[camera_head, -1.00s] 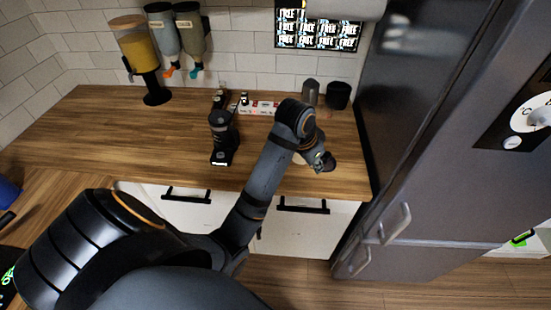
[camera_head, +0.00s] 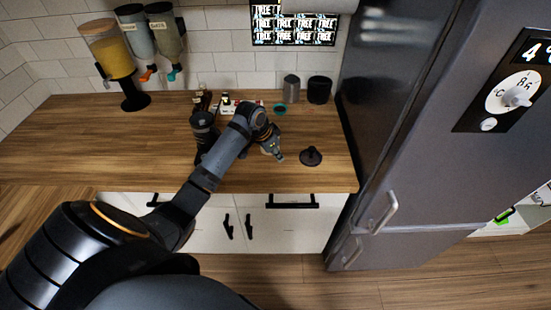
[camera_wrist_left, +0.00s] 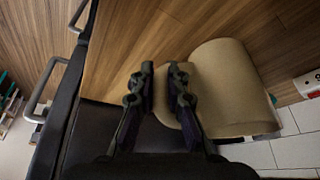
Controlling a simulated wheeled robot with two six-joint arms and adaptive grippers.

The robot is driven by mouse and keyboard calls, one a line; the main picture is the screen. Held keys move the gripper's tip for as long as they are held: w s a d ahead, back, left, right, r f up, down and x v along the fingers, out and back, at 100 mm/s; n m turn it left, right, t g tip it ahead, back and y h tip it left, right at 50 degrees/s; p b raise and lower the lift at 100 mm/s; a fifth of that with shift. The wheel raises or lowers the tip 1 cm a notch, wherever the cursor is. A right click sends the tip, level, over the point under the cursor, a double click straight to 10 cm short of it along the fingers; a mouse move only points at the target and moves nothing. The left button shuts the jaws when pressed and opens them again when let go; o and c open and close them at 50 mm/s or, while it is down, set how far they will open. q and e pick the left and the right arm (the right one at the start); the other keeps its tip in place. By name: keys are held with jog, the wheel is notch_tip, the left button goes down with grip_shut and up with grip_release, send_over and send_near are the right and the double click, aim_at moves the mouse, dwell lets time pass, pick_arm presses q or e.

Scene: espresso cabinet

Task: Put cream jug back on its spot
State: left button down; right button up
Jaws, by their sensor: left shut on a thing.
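A tan, rounded vessel, which I take to be the cream jug (camera_wrist_left: 235,88), fills the right of the left wrist view, right beside my left gripper's fingers. My left gripper (camera_wrist_left: 160,78) has its two dark fingers at the vessel's near side, shut on a part of it that is mostly hidden between them. In the head view my left gripper (camera_head: 278,154) is over the wooden counter (camera_head: 110,145), left of a black tamper-like object. The jug is hidden there behind my arm. The jug's spot cannot be made out. My right gripper is not in view.
The black tamper-like object (camera_head: 311,156) stands near the counter's front right. A steel cylinder (camera_head: 291,88), a black cup (camera_head: 319,90) and a teal-rimmed item (camera_head: 280,109) stand at the back. A dark fridge (camera_head: 430,110) bounds the right. The counter's left is mostly clear.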

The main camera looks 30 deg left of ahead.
pick_arm(q)
jog(key=shift+w+a+f, duration=0.15)
jog(key=shift+a+f, duration=0.1)
jog(key=shift+f, duration=0.05)
notch_tip(320, 180, down, 2)
jog(key=shift+a+f+p, duration=0.1)
jog(key=shift+f+p, duration=0.1)
jog(key=shift+p, duration=0.6)
jog(key=shift+f, duration=0.45)
jog(key=shift+f, duration=0.15)
jog(key=c, duration=1.4)
grip_release()
jog(key=shift+o, duration=0.2)
